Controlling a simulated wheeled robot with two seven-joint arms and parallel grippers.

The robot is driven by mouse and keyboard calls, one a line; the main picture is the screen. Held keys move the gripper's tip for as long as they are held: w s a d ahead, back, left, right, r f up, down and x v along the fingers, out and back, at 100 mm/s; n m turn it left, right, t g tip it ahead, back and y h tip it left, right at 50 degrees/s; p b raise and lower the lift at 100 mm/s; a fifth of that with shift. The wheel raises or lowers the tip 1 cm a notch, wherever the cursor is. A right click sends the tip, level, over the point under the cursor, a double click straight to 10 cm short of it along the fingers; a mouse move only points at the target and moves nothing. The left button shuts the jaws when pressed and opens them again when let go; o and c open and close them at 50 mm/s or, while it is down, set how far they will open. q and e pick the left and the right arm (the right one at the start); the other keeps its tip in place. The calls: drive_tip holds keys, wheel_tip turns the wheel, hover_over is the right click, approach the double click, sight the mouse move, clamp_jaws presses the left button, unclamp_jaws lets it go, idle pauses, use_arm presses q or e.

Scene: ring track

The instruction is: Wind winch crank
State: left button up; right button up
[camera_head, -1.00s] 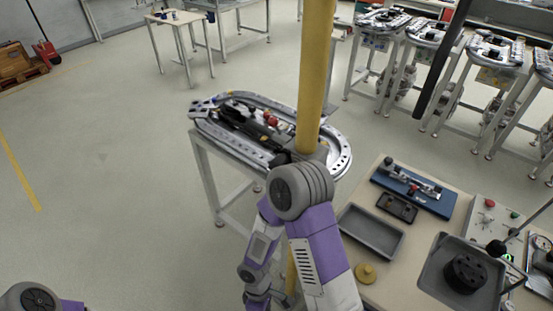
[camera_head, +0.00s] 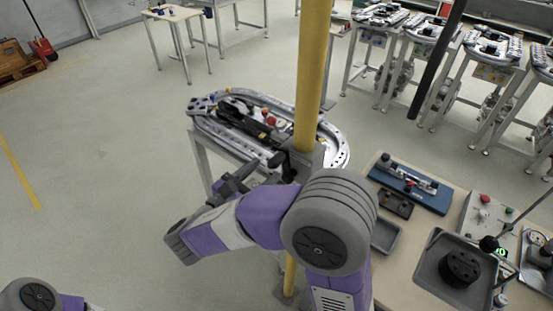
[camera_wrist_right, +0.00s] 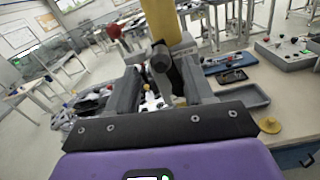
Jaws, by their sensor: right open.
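A yellow post (camera_head: 313,70) stands in front of the ring track. A grey winch body (camera_head: 305,158) is fixed to it, partly hidden behind my right arm. In the right wrist view the post (camera_wrist_right: 165,22) rises behind a dark grey crank-like part (camera_wrist_right: 162,66), which shows between the fingers. My right gripper (camera_head: 236,181) is left of the winch, and its open fingers also show in the right wrist view (camera_wrist_right: 162,92). I cannot tell whether they touch the part. Only a piece of my left arm shows at the lower left; its gripper is out of view.
The oval ring track (camera_head: 215,125) lies on a stand behind the post. A workbench on the right holds a blue fixture (camera_head: 430,197), a grey tray (camera_head: 386,236) and a bin with a black round part (camera_head: 460,269). The floor at left is clear.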

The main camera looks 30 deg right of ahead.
sight(269, 167)
drive_tip(key=x, duration=0.6)
drive_tip(key=shift+f, duration=0.1)
clamp_jaws()
